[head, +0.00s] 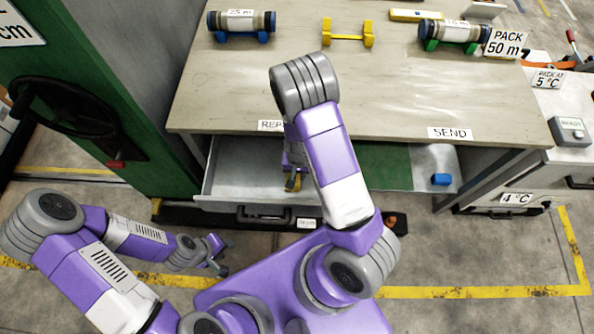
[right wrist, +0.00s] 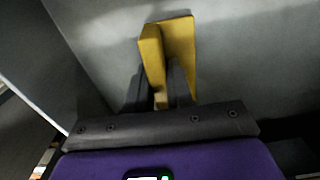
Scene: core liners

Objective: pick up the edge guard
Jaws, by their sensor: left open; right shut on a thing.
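The edge guard (right wrist: 182,52) is a yellow angled piece with two flat sides, seen in the right wrist view over grey metal. In the head view a small yellow part of it (head: 293,183) shows inside the open drawer (head: 238,180). My right gripper (right wrist: 158,82) is shut on it, with dark fingers at its lower part. In the head view my right gripper (head: 293,168) reaches down into the drawer, mostly hidden by my arm. Whether the guard touches the drawer floor I cannot tell. My left gripper (head: 218,256) is open and empty, low at the left.
The worktop (head: 400,95) overhangs the drawer. On it stand two core tubes (head: 240,21) (head: 452,31) on blue and green supports, and an empty yellow cradle (head: 347,38). A green cabinet (head: 85,95) stands left.

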